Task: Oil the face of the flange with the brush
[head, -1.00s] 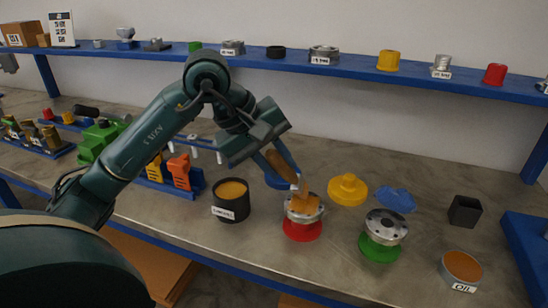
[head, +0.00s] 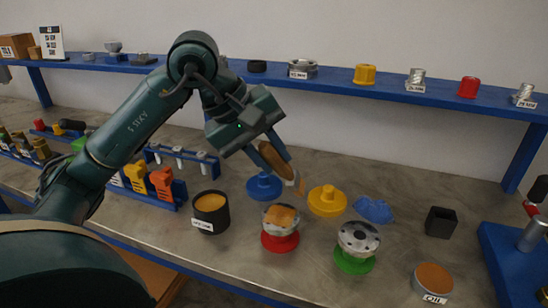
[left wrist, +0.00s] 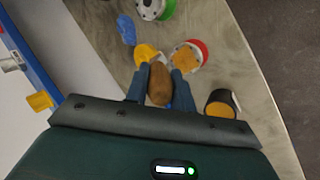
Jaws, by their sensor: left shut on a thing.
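My left gripper (head: 272,152) is shut on the wooden handle of the brush (head: 277,163); the handle also shows in the left wrist view (left wrist: 159,86). The tan bristles point down, to the upper right of the red-based flanged vessel (head: 280,241), and look clear of it. That vessel's face carries an orange-tan layer (head: 282,215); it also shows in the left wrist view (left wrist: 187,54). A green-based flanged vessel (head: 356,243) has a bare metal face with bolt holes. The oil tin (head: 433,279), labelled OIL, holds brownish-orange contents. My right gripper is out of view.
A black labelled pot (head: 211,212) with orange contents stands left of the red-based vessel. Behind are a blue flanged piece (head: 264,186), a yellow one (head: 327,201) and a blue cloth (head: 374,210). A black square cup (head: 440,222) stands right. A blue shelf (head: 330,79) runs behind.

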